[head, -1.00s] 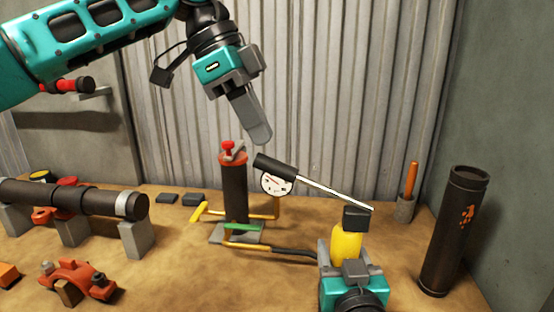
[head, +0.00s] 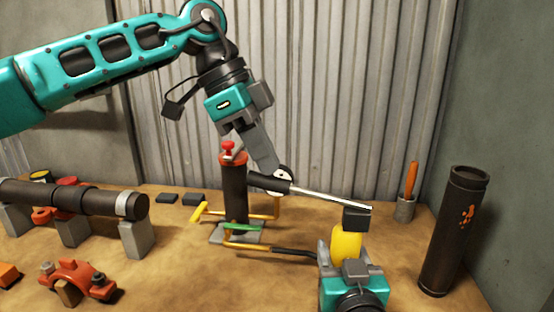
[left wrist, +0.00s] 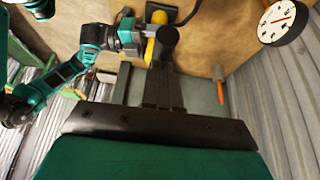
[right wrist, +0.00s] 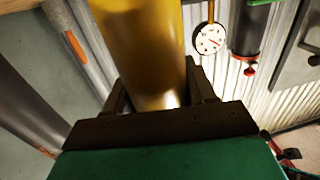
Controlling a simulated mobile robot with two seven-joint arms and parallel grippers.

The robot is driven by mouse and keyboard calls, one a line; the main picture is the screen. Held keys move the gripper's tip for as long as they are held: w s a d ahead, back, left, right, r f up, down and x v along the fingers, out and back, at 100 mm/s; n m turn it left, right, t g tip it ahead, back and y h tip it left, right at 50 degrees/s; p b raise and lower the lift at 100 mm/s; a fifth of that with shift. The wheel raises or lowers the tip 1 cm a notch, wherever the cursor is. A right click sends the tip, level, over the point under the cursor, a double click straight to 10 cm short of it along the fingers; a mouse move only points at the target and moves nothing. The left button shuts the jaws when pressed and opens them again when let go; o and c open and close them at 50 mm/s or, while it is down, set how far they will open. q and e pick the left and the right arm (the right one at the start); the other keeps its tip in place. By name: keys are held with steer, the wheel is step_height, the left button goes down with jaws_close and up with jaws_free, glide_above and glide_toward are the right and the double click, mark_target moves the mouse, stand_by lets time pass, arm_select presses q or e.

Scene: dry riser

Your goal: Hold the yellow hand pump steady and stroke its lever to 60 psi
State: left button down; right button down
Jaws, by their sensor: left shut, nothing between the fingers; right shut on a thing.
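The yellow hand pump (head: 346,245) stands upright at the front right of the bench. My right gripper (head: 348,268) is shut around its body, also seen close in the right wrist view (right wrist: 142,50). The lever (head: 328,198) slopes gently from the black pump head up to its black grip (head: 267,182) at the left. My left gripper (head: 278,184) is shut and empty, pointing down with its fingertips at the grip; exact contact cannot be told. The white gauge (head: 286,176) is mostly hidden there; its dial shows in the left wrist view (left wrist: 282,20), numbers too small to read.
A dark riser cylinder with a red valve (head: 234,185) and yellow pipes stands left of the lever. A dark pipe on blocks (head: 75,198) lies at the left, an orange clamp (head: 78,280) before it. A tall dark tube (head: 452,235) stands at the right.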

arm_select(q)
step_height(320, 180, down, 2)
steer(key=shift+f, duration=0.1)
stand_by(0.4)
steer(key=a, duration=0.1)
steer(key=a+r, duration=0.1)
steer(key=a, duration=0.1)
steer(key=shift+w+a, duration=0.1)
steer(key=shift+w, duration=0.1)
steer(key=v, duration=1.2)
steer(key=shift+r, duration=0.1)
stand_by(0.3)
